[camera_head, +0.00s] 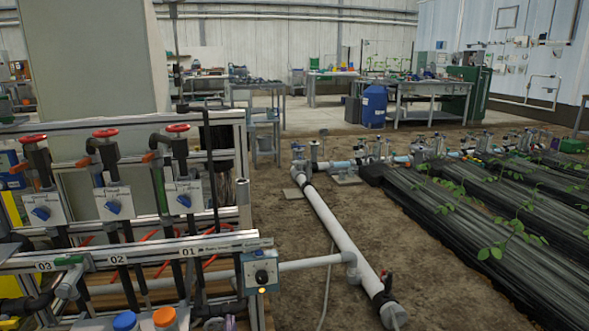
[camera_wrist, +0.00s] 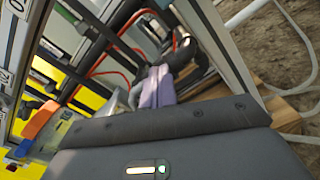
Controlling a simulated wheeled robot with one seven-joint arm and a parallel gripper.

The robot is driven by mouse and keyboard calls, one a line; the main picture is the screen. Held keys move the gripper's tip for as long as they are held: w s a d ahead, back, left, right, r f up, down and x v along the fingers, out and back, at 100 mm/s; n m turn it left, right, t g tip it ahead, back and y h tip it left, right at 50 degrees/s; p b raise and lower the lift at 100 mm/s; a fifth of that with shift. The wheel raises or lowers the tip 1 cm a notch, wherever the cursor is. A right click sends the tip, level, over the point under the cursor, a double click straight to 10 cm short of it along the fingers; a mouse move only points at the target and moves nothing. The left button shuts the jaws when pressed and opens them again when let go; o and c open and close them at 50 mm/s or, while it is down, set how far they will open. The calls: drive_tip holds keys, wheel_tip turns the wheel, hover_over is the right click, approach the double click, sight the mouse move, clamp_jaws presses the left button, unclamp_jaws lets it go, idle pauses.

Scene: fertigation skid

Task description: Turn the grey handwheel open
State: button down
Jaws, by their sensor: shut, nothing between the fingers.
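My gripper (camera_wrist: 158,80) shows in the wrist view as two lavender fingers, pressed together and empty. They point into the skid frame, beside dark grey curved pipework (camera_wrist: 187,50). I cannot clearly make out a grey handwheel in either view; a dark rounded part near the fingers could be pipe or wheel. In the head view, red handwheels (camera_head: 178,128) sit on top of the valves at the left, above white boxes with blue knobs (camera_head: 184,201). The lower front of the skid is cut off by the picture edge.
A skid rail (camera_head: 140,251) with labels 01, 02 and 03 crosses the left. A control box with a dial (camera_head: 261,271) stands at its end. Blue (camera_head: 125,321) and orange (camera_head: 164,317) caps are below. A white pipe (camera_head: 340,236) runs over bare soil to the right.

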sight(220, 322)
drive_tip(key=shift+s+a+f, duration=0.1)
drive_tip(key=shift+s+a, duration=0.15)
drive_tip(key=shift+s, duration=0.05)
drive_tip(key=shift+s+a+r+p, duration=0.15)
drive_tip(key=shift+a+r+p, duration=0.4)
drive_tip(key=shift+p, duration=0.7)
drive_tip(key=shift+a+r+p, duration=0.2)
drive_tip(key=shift+a+p, duration=0.3)
drive_tip(key=shift+r, duration=0.1)
drive_tip(key=shift+d+r+p, duration=0.2)
drive_tip(key=shift+r+p, duration=0.15)
drive_tip(key=shift+p, duration=0.15)
